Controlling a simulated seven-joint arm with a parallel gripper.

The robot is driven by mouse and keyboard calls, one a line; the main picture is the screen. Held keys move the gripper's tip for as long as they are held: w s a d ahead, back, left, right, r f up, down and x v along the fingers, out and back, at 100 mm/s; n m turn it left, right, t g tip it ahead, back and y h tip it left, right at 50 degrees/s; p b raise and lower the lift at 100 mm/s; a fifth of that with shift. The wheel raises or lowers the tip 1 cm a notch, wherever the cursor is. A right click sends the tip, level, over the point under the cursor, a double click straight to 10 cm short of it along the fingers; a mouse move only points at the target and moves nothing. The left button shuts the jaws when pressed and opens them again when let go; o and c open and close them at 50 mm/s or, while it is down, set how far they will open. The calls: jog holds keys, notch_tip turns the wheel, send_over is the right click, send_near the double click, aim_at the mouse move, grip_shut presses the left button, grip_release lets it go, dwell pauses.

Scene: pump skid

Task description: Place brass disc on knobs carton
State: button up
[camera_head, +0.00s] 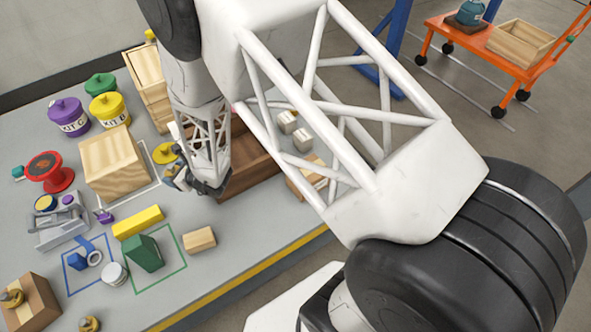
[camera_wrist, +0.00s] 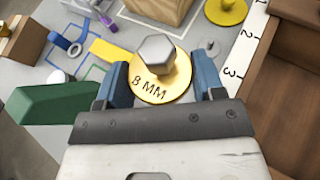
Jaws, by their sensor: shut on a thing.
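The brass disc (camera_wrist: 168,88), marked "8 MM" with a grey hexagonal head on top, sits between my gripper's two blue fingers (camera_wrist: 161,78) in the wrist view. My gripper (camera_head: 196,188) is shut on it, above the bench beside the wooden tray. The disc is hard to make out in the head view. A brown carton (camera_head: 38,302) with a brass knob-like piece on top stands at the bench's lower left. It is probably the knobs carton; I cannot read a label. It lies well to the left of my gripper.
A wooden block (camera_head: 112,165), yellow bar (camera_head: 138,221), green block (camera_head: 145,254) and white round tin (camera_head: 114,273) lie between my gripper and the carton. A brown tray (camera_head: 250,165) is on the right. Lidded pots (camera_head: 68,116) stand behind. A small brass piece (camera_head: 89,324) lies right of the carton.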

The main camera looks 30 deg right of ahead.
jog(key=shift+m+t+h, duration=0.3)
jog(key=shift+m+h, duration=0.2)
jog(key=s+d, duration=0.1)
jog(key=d, duration=0.3)
jog(key=s+d, duration=0.1)
jog(key=d, duration=0.2)
jog(key=s+d, duration=0.1)
jog(key=d, duration=0.3)
jog(key=shift+s+d+f, duration=0.1)
jog(key=shift+d+f, duration=0.1)
jog(key=shift+d, duration=0.1)
jog(key=s+d+m+t+h, duration=0.1)
jog(key=s+d, duration=0.6)
jog(key=d, duration=0.2)
jog(key=s+d+m+h, duration=0.1)
jog(key=s+d, duration=0.6)
jog(key=d, duration=0.2)
jog(key=s+d+m+h, duration=0.2)
jog(key=s+d, duration=0.4)
jog(key=s, duration=0.7)
jog(key=shift+t, duration=0.3)
jog(key=shift+w+f, duration=0.15)
jog(key=shift+f, duration=0.95)
jog(key=shift+w+f, duration=0.1)
jog(key=shift+f, duration=0.95)
